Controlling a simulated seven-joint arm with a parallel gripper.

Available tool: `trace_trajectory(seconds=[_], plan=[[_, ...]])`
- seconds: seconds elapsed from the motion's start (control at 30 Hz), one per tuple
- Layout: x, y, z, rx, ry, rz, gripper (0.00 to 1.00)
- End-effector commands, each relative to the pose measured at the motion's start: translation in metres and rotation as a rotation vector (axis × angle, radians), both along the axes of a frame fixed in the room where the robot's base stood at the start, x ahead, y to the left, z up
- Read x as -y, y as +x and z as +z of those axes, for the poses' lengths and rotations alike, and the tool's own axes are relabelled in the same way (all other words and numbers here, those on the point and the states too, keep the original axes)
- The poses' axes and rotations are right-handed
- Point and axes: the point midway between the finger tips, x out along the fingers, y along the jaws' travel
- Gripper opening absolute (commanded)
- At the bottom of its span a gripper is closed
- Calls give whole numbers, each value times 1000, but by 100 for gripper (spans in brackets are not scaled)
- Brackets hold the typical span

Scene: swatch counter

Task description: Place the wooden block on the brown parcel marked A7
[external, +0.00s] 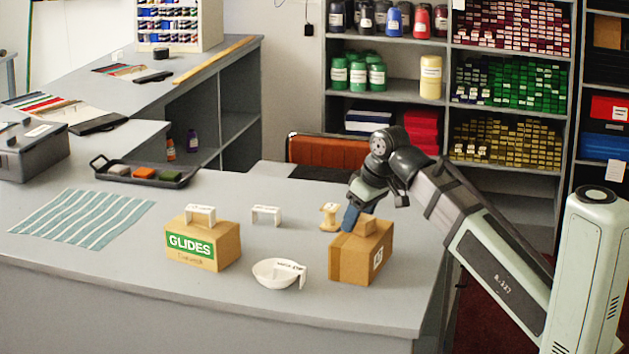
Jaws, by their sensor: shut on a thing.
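The brown parcel marked A7 (347,262) stands on the grey counter near its right end, with a white label on its right face. The small tan wooden block (369,224) is at the parcel's top; it looks to be touching the top face, though the contact is partly hidden. My gripper (354,218) reaches down from above and is shut on the block, its blue finger showing on the block's left side. The other finger is hidden.
A wooden spool (330,217) stands close behind the parcel. A white bowl (276,277), a GLIDES box (203,249) with a white bracket on top, and another white bracket (266,214) stand left. A striped cloth (82,218) and black tray (145,175) lie farther left.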

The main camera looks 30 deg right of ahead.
Motion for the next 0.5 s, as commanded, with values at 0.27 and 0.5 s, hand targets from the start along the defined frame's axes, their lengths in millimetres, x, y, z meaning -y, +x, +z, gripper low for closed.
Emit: trace_trajectory(seconds=[0.27,0.5], plan=[[0,0,-3,0,0,0,54],[0,0,-3,-1,0,0,77]])
